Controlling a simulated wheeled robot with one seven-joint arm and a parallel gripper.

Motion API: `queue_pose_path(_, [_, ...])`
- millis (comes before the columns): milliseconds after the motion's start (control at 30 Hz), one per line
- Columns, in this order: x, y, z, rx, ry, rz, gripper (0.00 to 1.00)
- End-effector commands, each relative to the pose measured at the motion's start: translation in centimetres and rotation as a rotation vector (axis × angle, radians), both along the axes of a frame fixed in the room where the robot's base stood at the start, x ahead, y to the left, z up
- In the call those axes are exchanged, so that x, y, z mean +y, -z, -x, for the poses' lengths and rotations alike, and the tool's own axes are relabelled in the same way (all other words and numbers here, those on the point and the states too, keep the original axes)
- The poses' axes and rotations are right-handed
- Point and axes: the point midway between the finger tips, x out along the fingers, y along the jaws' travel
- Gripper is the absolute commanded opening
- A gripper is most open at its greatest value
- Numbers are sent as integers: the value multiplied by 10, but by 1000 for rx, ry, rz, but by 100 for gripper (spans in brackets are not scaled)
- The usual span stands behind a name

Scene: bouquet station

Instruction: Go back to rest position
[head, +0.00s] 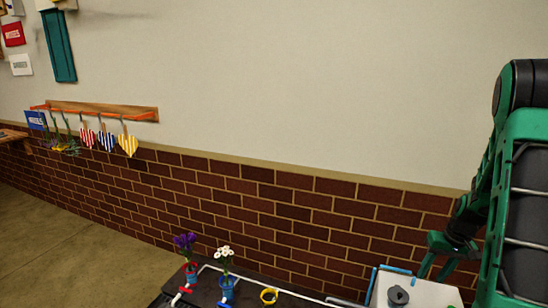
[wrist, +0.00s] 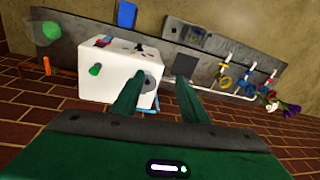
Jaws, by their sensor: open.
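My gripper (head: 436,268) is at the right of the head view, at the end of my green arm, above or beside the white box (head: 415,294). In the wrist view its two green fingers (wrist: 160,92) are spread apart with nothing seen between them. The white box (wrist: 110,65) lies beyond the left finger there, with a grey round part partly behind that finger. I cannot tell how far the fingertips are from the box.
Heart-shaped pieces (head: 106,139) hang on a wall rack. Floor at left is clear.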

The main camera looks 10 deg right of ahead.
Motion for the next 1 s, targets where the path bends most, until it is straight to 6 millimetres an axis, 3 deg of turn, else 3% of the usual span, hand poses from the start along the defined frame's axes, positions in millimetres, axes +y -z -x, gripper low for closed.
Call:
queue_pose_path(33, [10,-18,5,6,0,12,40])
queue_pose_path(200, [43,-67,30,41,13,38,40])
queue_pose_path(500, [102,-134,89,87,51,70,40])
queue_pose_path(800, [156,-175,163,117,99,80,40])
queue_pose_path(1000, [182,-186,210,133,130,73,40])
